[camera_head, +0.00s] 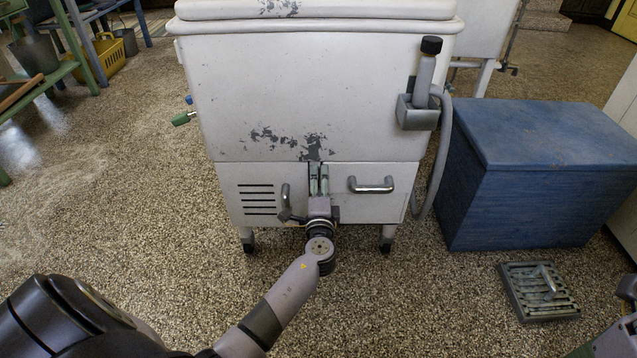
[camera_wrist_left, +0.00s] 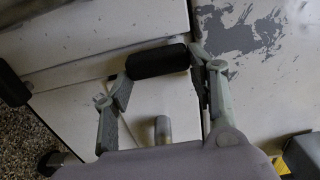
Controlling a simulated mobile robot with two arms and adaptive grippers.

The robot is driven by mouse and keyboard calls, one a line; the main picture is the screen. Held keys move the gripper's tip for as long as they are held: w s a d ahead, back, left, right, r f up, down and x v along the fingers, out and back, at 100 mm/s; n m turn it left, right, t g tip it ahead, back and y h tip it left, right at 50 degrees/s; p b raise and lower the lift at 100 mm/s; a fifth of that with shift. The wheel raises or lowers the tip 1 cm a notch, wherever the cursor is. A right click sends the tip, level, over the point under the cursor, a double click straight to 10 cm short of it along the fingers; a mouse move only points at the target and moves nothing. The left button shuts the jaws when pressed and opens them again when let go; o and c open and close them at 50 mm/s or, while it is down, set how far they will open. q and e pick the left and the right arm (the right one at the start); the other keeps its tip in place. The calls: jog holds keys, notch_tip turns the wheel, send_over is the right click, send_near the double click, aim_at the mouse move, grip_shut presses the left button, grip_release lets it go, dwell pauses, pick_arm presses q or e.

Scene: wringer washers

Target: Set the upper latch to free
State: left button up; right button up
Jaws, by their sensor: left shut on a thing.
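The latch's setting is not readable.
A blue chest (camera_head: 540,170) stands right of the washer. A metal grate (camera_head: 540,291) lies on the floor.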

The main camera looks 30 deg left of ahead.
pick_arm(q)
jog(key=shift+d+f, duration=0.1)
dwell(0.4)
jog(key=o, duration=1.1)
jog(key=shift+o, duration=0.2)
jog(key=v, duration=1.2)
